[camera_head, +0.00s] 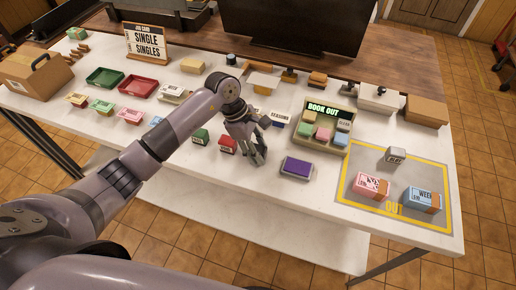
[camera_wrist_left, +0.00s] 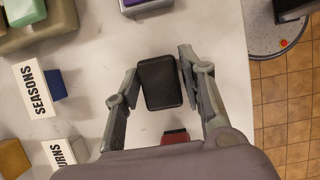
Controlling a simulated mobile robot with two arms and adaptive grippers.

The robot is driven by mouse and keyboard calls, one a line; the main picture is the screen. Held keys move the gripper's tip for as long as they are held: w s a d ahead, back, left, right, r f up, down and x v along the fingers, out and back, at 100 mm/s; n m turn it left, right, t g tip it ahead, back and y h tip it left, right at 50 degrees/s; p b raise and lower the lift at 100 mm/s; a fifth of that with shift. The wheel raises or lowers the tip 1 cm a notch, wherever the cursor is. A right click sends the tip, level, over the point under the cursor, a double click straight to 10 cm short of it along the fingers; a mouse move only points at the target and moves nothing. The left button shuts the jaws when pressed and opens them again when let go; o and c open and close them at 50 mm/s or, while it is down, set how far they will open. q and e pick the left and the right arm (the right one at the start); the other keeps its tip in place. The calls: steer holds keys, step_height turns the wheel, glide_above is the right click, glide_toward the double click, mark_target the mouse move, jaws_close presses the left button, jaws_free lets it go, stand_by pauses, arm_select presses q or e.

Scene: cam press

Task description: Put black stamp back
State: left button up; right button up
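The black block that looks like the black stamp (camera_wrist_left: 160,82) is between the two fingers of my left gripper (camera_wrist_left: 159,65) in the left wrist view. The fingers lie close along both sides; I cannot tell whether they press on it or whether it rests on the table. In the head view my left gripper (camera_head: 257,158) is low over the white table, between a red stamp (camera_head: 228,144) and a purple ink pad (camera_head: 297,168); the black block is hidden there. My right gripper is in neither view.
A green stamp (camera_head: 201,135) stands left of the red one. A "BOOK OUT" tray (camera_head: 304,147) holds several coloured blocks. A yellow-edged OUT area (camera_head: 391,229) holds pink, blue and grey blocks. A "SEASONS" card (camera_wrist_left: 36,88) stands near my gripper. The front edge strip is clear.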

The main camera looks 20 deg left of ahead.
arm_select(q)
steer(key=shift+o, duration=1.1)
steer(key=shift+r, duration=0.2)
steer(key=shift+a+r, duration=0.2)
steer(key=b+v, duration=0.2)
steer(key=v, duration=0.9)
steer(key=shift+r+b, duration=0.25)
steer(key=shift+b, duration=0.05)
